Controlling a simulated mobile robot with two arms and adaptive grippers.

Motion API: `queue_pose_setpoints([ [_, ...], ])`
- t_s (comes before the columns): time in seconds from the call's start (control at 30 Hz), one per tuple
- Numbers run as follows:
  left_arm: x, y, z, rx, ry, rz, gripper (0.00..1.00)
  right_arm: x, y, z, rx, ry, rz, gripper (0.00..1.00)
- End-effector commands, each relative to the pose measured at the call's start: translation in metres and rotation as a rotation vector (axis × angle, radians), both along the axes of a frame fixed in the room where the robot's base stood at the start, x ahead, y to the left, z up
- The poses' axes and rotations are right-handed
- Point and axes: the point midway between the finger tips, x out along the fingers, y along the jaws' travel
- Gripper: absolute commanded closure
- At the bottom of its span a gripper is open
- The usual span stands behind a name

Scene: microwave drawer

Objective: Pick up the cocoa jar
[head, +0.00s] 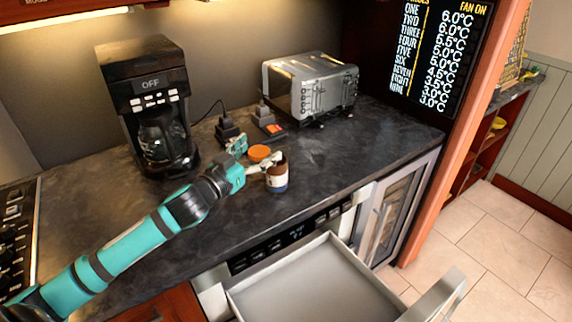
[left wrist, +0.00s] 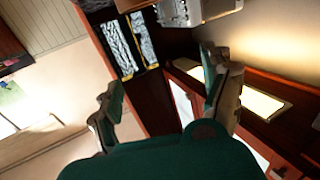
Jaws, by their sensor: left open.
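The cocoa jar (head: 276,178), a small brown jar with a white and blue band, stands upright on the dark countertop near its front edge. It looks open at the top. A round orange lid (head: 259,152) shows just behind my left gripper. My left gripper (head: 257,158) is open and empty, with one finger close to the jar's upper left rim; I cannot tell if they touch. In the left wrist view both fingers (left wrist: 160,82) are spread with nothing between them, and the jar does not show. My right gripper is not in view.
A coffee maker (head: 150,105) stands at the back left and a toaster (head: 310,85) at the back right. Plugs and sockets (head: 262,120) are behind the lid. Below the counter front, a microwave drawer (head: 315,285) is pulled open. The countertop right of the jar is clear.

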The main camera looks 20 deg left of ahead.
Motion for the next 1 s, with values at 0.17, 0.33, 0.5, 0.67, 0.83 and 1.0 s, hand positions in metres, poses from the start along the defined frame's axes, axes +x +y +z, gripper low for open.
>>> queue_pose_setpoints([
  [0.17, 0.000, 0.000, -0.018, -0.003, 0.005, 0.003, 0.18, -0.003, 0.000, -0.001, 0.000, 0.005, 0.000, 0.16],
  [0.33, -0.001, 0.000, -0.054, -0.005, 0.006, 0.003, 0.18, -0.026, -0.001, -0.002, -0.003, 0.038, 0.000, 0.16],
  [0.5, -0.001, 0.000, -0.085, -0.003, 0.003, 0.002, 0.18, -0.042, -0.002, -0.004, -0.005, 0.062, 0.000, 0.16],
  [0.67, 0.015, -0.002, -0.080, -0.001, 0.000, 0.001, 0.18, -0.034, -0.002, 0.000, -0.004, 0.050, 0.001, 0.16],
  [0.83, 0.028, -0.004, -0.079, 0.000, -0.001, 0.001, 0.18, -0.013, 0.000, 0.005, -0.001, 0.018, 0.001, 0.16],
  [1.0, 0.055, -0.008, -0.078, 0.000, 0.000, 0.002, 0.18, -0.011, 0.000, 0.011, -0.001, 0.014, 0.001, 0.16],
])
